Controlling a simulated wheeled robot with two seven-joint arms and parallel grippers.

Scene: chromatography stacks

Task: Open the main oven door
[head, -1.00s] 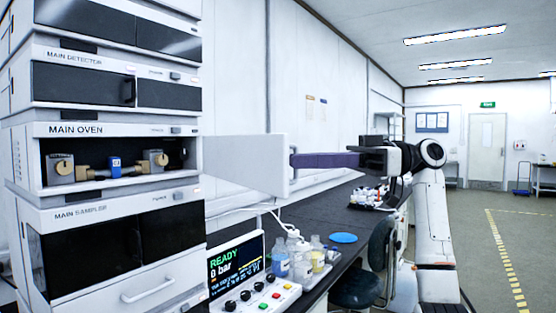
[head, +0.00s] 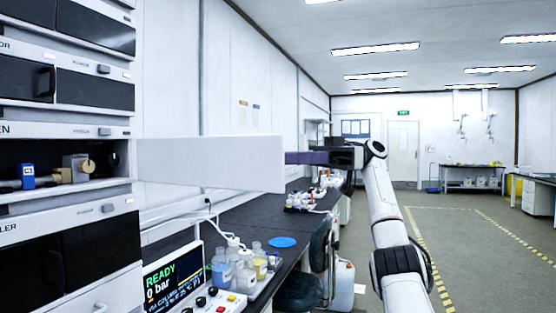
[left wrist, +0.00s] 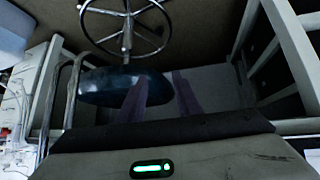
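The main oven (head: 120,131) is at the left of the head view, its front open and a blue block and brass fittings showing inside. Its white door (head: 210,163) stands swung out to the right. My right gripper (head: 290,157) is at the door's free edge, its purple fingers pointing left and appearing to touch it. Their tips are hidden or too small to tell whether they are apart. My left gripper (left wrist: 159,77) is open and empty in the left wrist view, above a dark stool seat (left wrist: 100,86). It is outside the head view.
The main sampler (head: 105,245) is below the oven and the detector (head: 95,82) above it. A control box (head: 172,280) and several bottles (head: 245,268) stand on the black bench (head: 215,235) below the door. A stool (head: 300,290) stands by the bench. Floor to the right is clear.

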